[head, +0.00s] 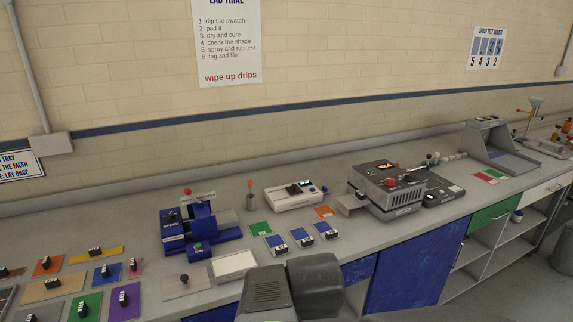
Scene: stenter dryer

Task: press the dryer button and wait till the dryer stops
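The dryer (388,200) appears to be the grey vented machine on the bench, right of the middle. A small orange display (386,167) is lit on its dark top. A red button (391,183) shows on its upper front, with small controls beside it; which one is the dryer button is too small to tell. A flat tray (350,203) sticks out at its left side. Grey parts of my arm show at the bottom middle, short of the bench. My gripper's fingers are not in view.
A blue machine (200,225) with a red knob stands on the left. A white instrument (296,194) is behind the bench's middle. Coloured swatch cards with black clips cover the left, and several blue-white cards (301,238) lie left of the dryer. Bare bench (375,235) lies before the dryer.

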